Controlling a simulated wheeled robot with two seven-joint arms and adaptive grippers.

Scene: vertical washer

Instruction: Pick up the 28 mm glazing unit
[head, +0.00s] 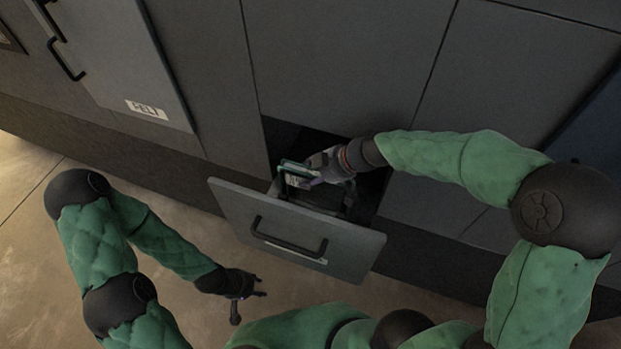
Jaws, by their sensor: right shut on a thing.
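A pale, teal-edged piece (290,168), which looks like the glazing unit, stands in the pulled-out drawer (225,198) at its left back corner. My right gripper (303,180) reaches into the drawer from the right and is shut on this piece. The gripper hides part of it, and its thickness cannot be read. Whether it is clear of the drawer floor cannot be told. My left gripper (250,302) hangs in front of the drawer, low in the view, with its fingers spread and empty.
The drawer has a black bar handle (288,240) and a pale label on its front. Dark grey cabinet panels (345,60) rise behind it. A door with a label (147,109) and black handles is at the upper left. Bare floor (190,230) lies left of the drawer.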

